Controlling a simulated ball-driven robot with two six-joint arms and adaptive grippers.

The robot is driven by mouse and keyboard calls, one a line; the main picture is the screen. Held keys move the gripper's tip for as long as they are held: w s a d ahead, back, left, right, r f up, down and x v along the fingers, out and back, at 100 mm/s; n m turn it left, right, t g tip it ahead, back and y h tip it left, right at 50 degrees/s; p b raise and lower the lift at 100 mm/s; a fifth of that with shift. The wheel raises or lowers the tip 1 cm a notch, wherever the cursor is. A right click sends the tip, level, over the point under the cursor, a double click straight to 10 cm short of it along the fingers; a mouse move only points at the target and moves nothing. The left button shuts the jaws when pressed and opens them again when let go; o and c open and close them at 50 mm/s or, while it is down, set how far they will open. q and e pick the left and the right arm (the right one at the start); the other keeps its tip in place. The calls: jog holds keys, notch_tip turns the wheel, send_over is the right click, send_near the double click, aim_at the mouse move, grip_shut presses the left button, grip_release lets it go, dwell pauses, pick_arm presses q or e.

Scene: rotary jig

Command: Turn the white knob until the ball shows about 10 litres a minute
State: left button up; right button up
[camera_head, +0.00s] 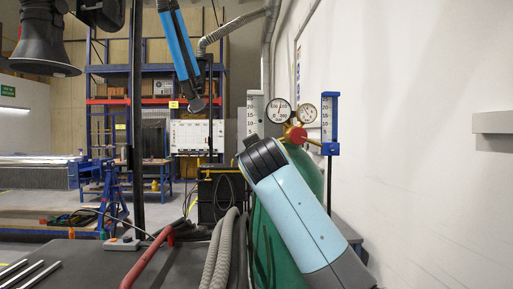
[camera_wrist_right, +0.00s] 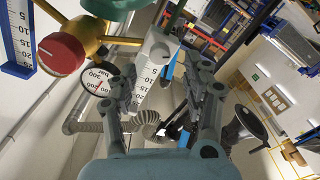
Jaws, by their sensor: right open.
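The white knob (camera_wrist_right: 158,45) shows in the right wrist view, next to the 5 end of a white flowmeter scale (camera_wrist_right: 150,88). My right gripper (camera_wrist_right: 162,68) is open, with one finger on either side of the knob and scale in that view. I cannot tell whether a finger touches the knob. I cannot make out the ball. My left gripper is not in view.
A green cylinder (camera_head: 264,240) stands behind my right arm, with a red knob (camera_head: 297,135) and two round gauges (camera_head: 279,110) above. A blue-framed flowmeter (camera_head: 330,115) stands to the right. The red knob also shows in the right wrist view (camera_wrist_right: 60,53). A white wall closes the right side.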

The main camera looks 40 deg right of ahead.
jog(key=p+x, duration=0.1)
jog(key=x, duration=0.3)
jog(key=shift+w+d, duration=0.2)
jog(key=shift+w, duration=0.05)
jog(key=shift+c, duration=0.3)
